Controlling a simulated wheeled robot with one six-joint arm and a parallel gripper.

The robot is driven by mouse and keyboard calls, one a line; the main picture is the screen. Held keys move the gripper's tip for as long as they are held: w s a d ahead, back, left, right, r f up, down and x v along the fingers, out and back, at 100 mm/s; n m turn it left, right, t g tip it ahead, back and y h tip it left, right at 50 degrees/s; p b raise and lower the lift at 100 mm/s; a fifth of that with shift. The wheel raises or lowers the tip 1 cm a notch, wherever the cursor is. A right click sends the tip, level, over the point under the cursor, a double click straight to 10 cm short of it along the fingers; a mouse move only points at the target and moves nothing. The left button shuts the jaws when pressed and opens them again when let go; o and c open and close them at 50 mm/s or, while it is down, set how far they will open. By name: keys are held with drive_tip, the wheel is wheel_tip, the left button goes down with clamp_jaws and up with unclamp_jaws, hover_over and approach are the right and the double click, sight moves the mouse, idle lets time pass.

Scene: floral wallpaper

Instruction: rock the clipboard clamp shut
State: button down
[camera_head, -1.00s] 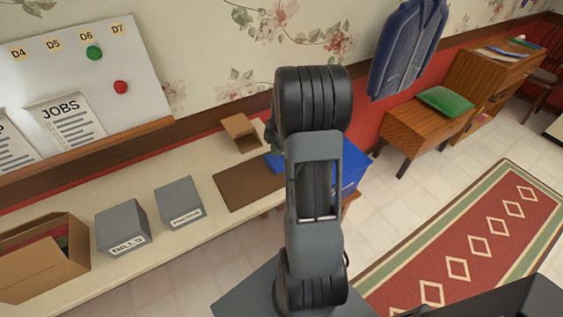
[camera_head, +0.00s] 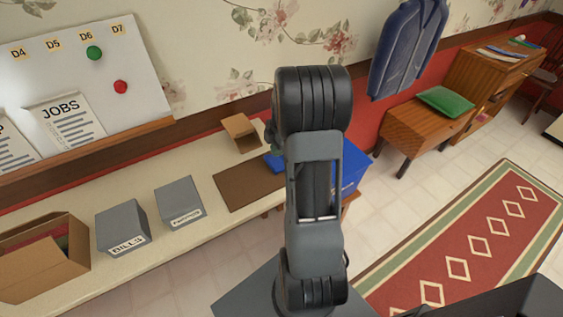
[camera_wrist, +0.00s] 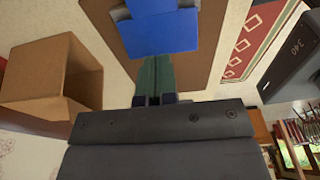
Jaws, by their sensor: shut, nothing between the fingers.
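The clipboard is a brown board (camera_head: 238,188) lying on the pale counter; it also fills the top middle of the wrist view (camera_wrist: 205,75). Its blue clamp (camera_head: 273,162) is at the board's far right end, partly hidden by my arm in the head view. In the wrist view the clamp (camera_wrist: 160,35) shows as a wide blue plate with a narrower blue part beyond it. My gripper (camera_wrist: 153,60) is shut and empty, its green fingers pointing at the plate's near edge. Whether they touch it, I cannot tell. My arm mostly hides the gripper in the head view.
An open cardboard box (camera_head: 241,132) stands behind the board, close beside my gripper in the wrist view (camera_wrist: 52,75). Grey boxes (camera_head: 179,203) and a larger carton (camera_head: 45,262) stand left. A blue box (camera_head: 350,172) is right of my arm.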

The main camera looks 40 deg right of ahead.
sight(277, 162)
drive_tip(key=shift+f+b, duration=1.9)
drive_tip(key=shift+f, duration=0.5)
idle(0.8)
drive_tip(key=shift+r, duration=0.15)
drive_tip(key=shift+r+p, duration=2.35)
drive_tip(key=shift+r, duration=1.1)
